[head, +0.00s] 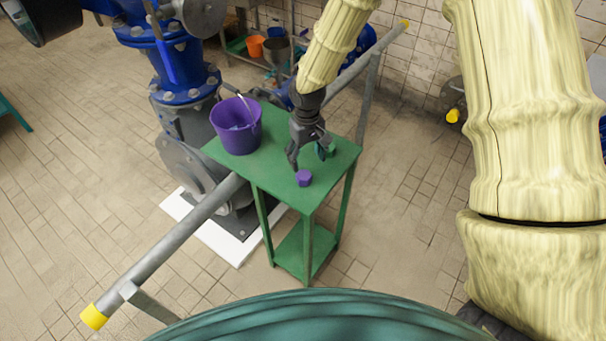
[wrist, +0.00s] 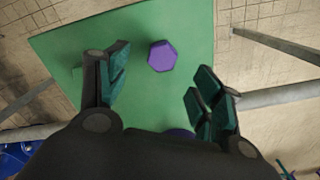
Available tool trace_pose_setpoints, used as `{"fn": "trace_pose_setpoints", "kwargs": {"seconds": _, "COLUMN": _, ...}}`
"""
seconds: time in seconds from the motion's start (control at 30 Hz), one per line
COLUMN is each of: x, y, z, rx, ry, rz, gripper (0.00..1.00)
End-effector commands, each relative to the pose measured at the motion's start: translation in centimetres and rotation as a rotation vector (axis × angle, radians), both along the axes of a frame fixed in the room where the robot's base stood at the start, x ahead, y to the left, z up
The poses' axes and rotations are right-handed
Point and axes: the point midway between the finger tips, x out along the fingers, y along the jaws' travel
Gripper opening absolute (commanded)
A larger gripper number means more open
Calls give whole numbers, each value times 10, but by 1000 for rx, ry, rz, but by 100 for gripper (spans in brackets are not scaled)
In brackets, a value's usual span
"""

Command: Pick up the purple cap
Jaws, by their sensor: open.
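The purple cap (head: 304,178) is a small faceted piece lying on the green table (head: 276,152) near its front corner. In the wrist view the cap (wrist: 162,56) lies ahead of and between the spread fingers, a little beyond their tips. My gripper (head: 308,160) is open and empty, just behind the cap in the head view and apart from it. It also shows in the wrist view (wrist: 160,80), with both teal-padded fingers wide apart. Nothing hides the cap in either view.
A purple bucket (head: 237,128) stands on the table left of my gripper. A grey pipe rail (head: 165,245) with yellow ends runs past the table. A large blue valve (head: 180,75) stands at the left. Orange (head: 255,46) and other buckets sit farther back. Tiled floor right of the table is clear.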

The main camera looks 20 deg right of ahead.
Motion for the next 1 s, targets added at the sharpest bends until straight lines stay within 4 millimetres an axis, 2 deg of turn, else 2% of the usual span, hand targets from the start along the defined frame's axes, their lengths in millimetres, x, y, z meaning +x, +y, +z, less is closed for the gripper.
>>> {"fn": "trace_pose_setpoints", "kwargs": {"seconds": 0.3, "x": -1, "y": 2, "z": -33, "rx": 1, "ry": 2, "rz": 1, "gripper": 66}}
{"fn": "trace_pose_setpoints", "kwargs": {"seconds": 0.63, "x": -1, "y": 4, "z": -45, "rx": 0, "ry": 2, "rz": 5, "gripper": 66}}
{"fn": "trace_pose_setpoints", "kwargs": {"seconds": 1.0, "x": -5, "y": 7, "z": -78, "rx": 0, "ry": 2, "rz": 4, "gripper": 66}}
